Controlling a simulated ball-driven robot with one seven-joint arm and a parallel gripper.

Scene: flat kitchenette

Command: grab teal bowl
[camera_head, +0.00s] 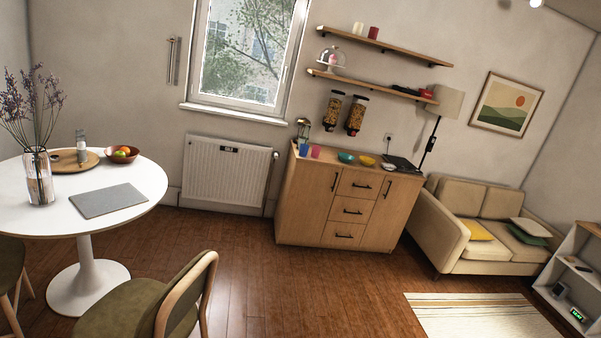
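The teal bowl (346,157) is small and stands on top of the wooden sideboard (318,205) across the room. A yellow bowl (367,160) is just to its right. Blue and pink cups (309,151) stand to its left. My gripper is not visible in this view, so I cannot see whether it is open or shut. The whole view is tilted.
A round white table (138,191) with a vase, tray and fruit bowl is at left. A green-seated chair (150,300) stands in the near foreground. The wooden floor (262,290) before the sideboard is clear. A beige sofa (450,232) and striped rug (475,315) are at right.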

